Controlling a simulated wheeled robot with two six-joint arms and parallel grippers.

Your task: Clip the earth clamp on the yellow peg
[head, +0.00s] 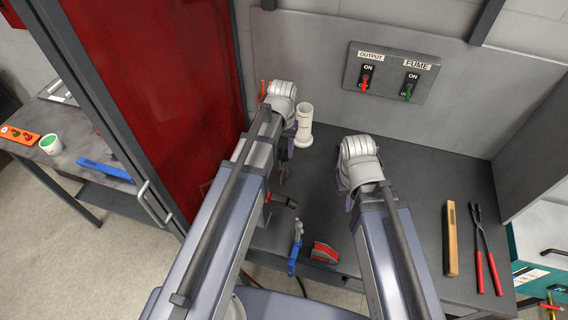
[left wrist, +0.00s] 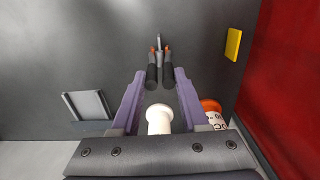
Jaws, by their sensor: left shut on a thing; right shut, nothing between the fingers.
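In the left wrist view the earth clamp (left wrist: 160,68) has two dark handles and copper-coloured jaws. Its handles lie between the purple fingertips of my left gripper (left wrist: 161,82), which is shut on them. In the head view my left gripper (head: 285,160) is near the bench's back left, mostly hidden by its arm. A flat yellow piece (left wrist: 233,43), which looks like the yellow peg, shows in the left wrist view, right of the clamp and apart from it. My left arm seems to hide it in the head view. My right gripper (head: 349,203) is shut and empty, mostly hidden by its wrist.
A white flanged post (head: 304,125) stands behind my left gripper. A blue-handled tool (head: 295,248) and a red block (head: 323,252) lie in front.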

